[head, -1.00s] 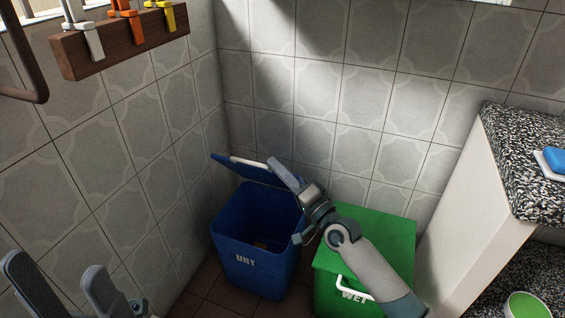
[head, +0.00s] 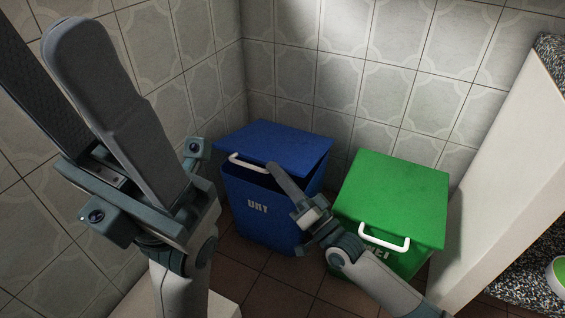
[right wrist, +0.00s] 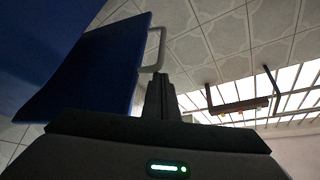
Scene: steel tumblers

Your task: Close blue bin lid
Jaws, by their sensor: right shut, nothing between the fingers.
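The blue bin (head: 258,222) stands on the floor near the wall corner. Its blue lid (head: 278,144) is low over the bin, tilted, with a dark gap above the rim at the front right. The lid's white handle (head: 248,163) faces me. My right gripper (head: 273,168) is shut and empty, its fingertips at the lid's front edge just right of the handle; contact is unclear. In the right wrist view the shut fingers (right wrist: 160,92) are beside the lid (right wrist: 92,72) and below the handle (right wrist: 157,50). My left gripper (head: 70,55) is open and empty at the upper left.
A green bin (head: 395,190) with a closed lid and white handle stands right of the blue bin, close to my right forearm. A pale counter side (head: 510,150) bounds the right. Tiled walls stand behind and to the left. Some brown floor is clear in front.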

